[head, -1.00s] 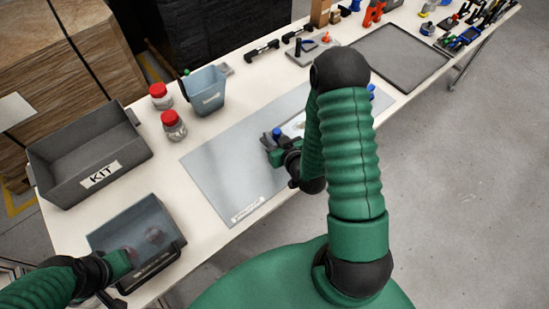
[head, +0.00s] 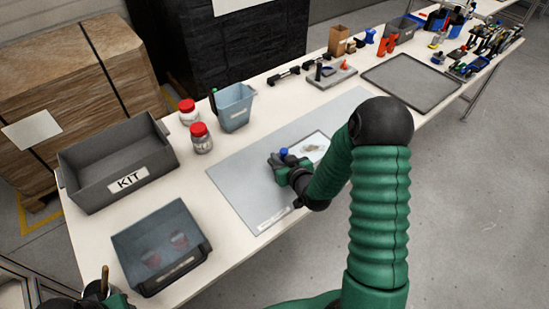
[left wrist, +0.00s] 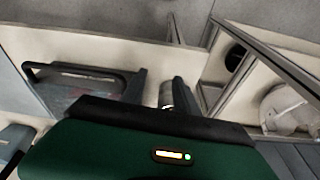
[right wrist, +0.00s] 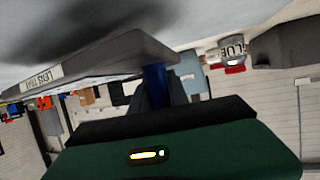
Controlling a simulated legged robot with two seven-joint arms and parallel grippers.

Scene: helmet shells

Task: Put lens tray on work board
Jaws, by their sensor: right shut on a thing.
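The lens tray (head: 314,146) is a pale flat tray with a blue handle at its near left end. It lies over the blue-grey work board (head: 232,181). My right gripper (head: 282,164) is shut on that handle. The right wrist view shows the tray's labelled edge (right wrist: 40,79) and the blue handle (right wrist: 155,85) between the fingers. The tray is close to the pale surface with a dark shadow there; I cannot tell if it touches.
The KIT bin (head: 117,165), a dark see-through bin (head: 160,245), red-lidded jars (head: 201,140) and a blue-grey cup (head: 235,106) stand left of or behind the board. An empty grey tray (head: 411,82) and several tools lie further right. The board's left half is bare.

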